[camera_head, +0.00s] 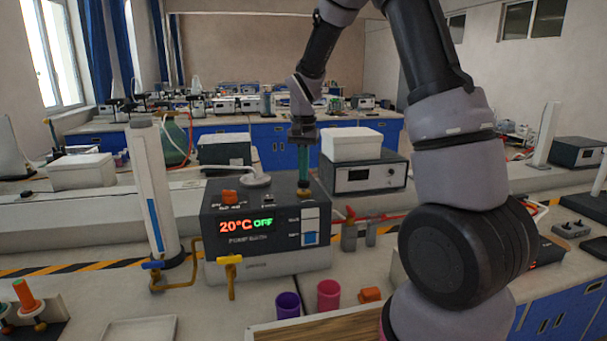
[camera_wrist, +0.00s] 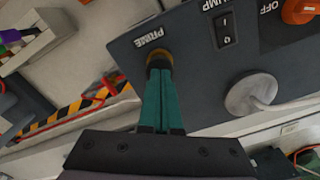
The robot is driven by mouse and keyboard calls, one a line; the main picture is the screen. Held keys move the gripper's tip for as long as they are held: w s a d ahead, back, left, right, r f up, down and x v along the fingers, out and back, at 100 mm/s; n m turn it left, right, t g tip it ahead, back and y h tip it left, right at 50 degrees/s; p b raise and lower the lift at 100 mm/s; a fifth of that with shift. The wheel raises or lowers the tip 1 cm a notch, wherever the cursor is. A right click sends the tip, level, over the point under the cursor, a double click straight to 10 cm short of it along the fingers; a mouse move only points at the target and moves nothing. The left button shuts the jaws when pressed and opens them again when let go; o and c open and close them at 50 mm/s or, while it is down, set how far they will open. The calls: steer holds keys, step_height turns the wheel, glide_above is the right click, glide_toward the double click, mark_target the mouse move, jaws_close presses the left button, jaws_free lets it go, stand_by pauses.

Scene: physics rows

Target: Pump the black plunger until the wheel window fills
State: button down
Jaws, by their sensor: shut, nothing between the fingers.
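The black plunger (camera_wrist: 158,58) sits in a brass collar beside the word PRIME on top of a dark grey bath unit (camera_head: 225,255). The unit's front shows 20°C OFF and a white and blue window (camera_head: 310,226). I cannot make out a wheel in it.
An orange knob (camera_head: 230,196) and a grey cap with a hose (camera_head: 256,179) are on the unit's top. A white column (camera_head: 155,190) stands to its left. Purple (camera_head: 288,305) and pink (camera_head: 328,294) cups stand in front. A white box (camera_head: 351,144) stands behind right.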

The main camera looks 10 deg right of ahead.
steer(key=shift+r, duration=1.85)
steer(key=shift+f, duration=0.1)
steer(key=shift+f, duration=1.75)
steer(key=shift+r, duration=1.85)
steer(key=shift+r, duration=2.5)
steer(key=shift+r, duration=0.1)
